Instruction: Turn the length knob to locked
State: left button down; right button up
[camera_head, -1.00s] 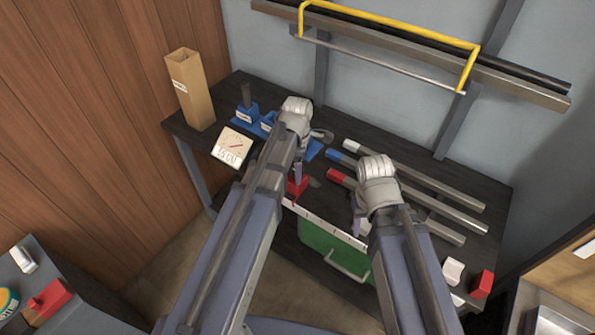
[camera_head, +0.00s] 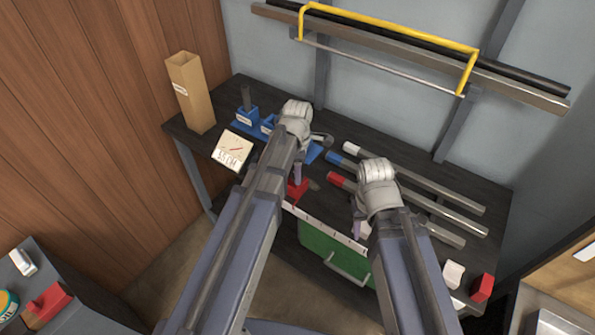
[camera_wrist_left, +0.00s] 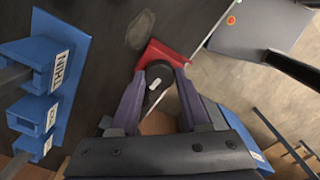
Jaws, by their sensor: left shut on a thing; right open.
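A dark round knob (camera_wrist_left: 158,82) with a small white mark sits in front of a red block (camera_wrist_left: 160,52) in the left wrist view. My left gripper (camera_wrist_left: 160,75) has its purple fingers on either side of the knob and is shut on it. In the head view my left gripper (camera_head: 297,176) is low over the table beside the red block (camera_head: 297,189), and my arm hides the knob. My right gripper (camera_head: 357,226) is open and empty near the table's front edge. No lock marking on the knob is readable.
Blue labelled holders (camera_wrist_left: 40,85) stand to the left in the left wrist view. Several metal bars (camera_head: 410,178) with coloured ends lie at the right. A tall cardboard box (camera_head: 190,92) stands at the back left.

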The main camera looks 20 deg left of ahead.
pick_arm(q)
jog(key=m, duration=0.9)
jog(key=shift+m, duration=0.3)
jog(key=m, duration=0.4)
jog(key=shift+m, duration=0.3)
jog(key=m, duration=1)
jog(key=shift+m, duration=0.4)
jog(key=m, duration=0.6)
jog(key=shift+m, duration=0.4)
